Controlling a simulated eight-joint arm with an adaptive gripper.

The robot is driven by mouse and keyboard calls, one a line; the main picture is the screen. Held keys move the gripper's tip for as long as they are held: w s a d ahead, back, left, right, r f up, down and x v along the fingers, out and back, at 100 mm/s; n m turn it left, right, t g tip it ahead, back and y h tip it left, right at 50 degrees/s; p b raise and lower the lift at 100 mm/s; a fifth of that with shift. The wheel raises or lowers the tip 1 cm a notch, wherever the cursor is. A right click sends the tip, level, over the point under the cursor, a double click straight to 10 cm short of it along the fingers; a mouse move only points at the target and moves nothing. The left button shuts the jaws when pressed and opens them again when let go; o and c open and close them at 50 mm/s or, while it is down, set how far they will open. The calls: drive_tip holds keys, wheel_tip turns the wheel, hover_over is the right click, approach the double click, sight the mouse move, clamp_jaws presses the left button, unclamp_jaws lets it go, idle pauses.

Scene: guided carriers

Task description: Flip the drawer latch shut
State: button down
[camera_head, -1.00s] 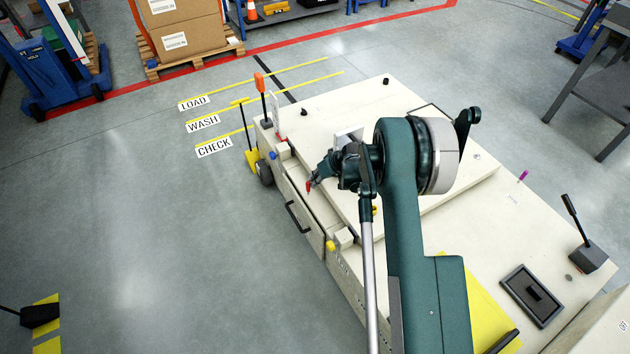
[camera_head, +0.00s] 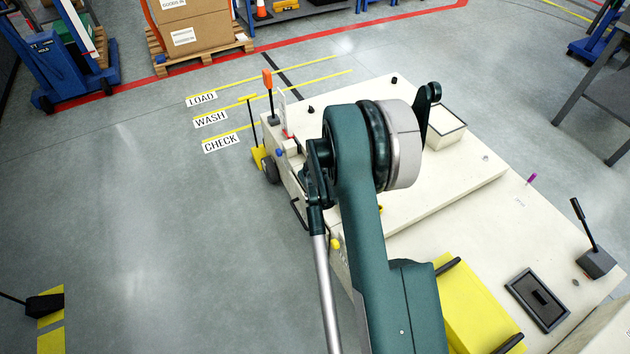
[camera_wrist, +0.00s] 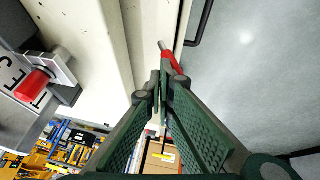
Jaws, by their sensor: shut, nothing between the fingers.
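The drawer latch (camera_wrist: 173,62), a red lever with a grey end, shows in the wrist view on the pale cabinet front, near the seam beside the black drawer handle (camera_wrist: 201,22). My gripper (camera_wrist: 163,90) is shut and empty, with its fingertips right by the near end of the latch; I cannot tell whether they touch. In the head view my arm hides the latch and the fingertips. The black drawer handle (camera_head: 298,213) shows just left of my wrist there.
The pale bench top (camera_head: 455,185) carries a white box (camera_head: 445,126), a black tray (camera_head: 538,299) and a black lever (camera_head: 589,240). A red button (camera_wrist: 36,82) sits on a grey fitting in the wrist view.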

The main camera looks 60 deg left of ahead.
drive_tip(key=shift+s+f+n+t+b, duration=0.15)
drive_tip(key=shift+s+t, duration=0.35)
drive_tip(key=shift+s, duration=0.05)
drive_tip(key=shift+s+f+n+t+b, duration=0.15)
drive_tip(key=shift+s+t, duration=0.35)
drive_tip(key=shift+s+f+n+t, duration=0.15)
drive_tip(key=shift+s+f+t, duration=0.45)
drive_tip(key=shift+s+f, duration=0.4)
drive_tip(key=shift+s+f+n+t, duration=0.15)
drive_tip(key=shift+s+f+t, duration=0.55)
drive_tip(key=shift+s, duration=0.35)
drive_tip(key=shift+f, duration=0.1)
drive_tip(key=shift+s, duration=0.15)
drive_tip(key=s+d+r, duration=0.4)
drive_tip(key=s+r, duration=0.1)
drive_tip(key=s, duration=0.2)
drive_tip(key=shift+d, duration=0.3)
drive_tip(key=shift+w+r, duration=0.1)
drive_tip(key=shift+r, duration=0.05)
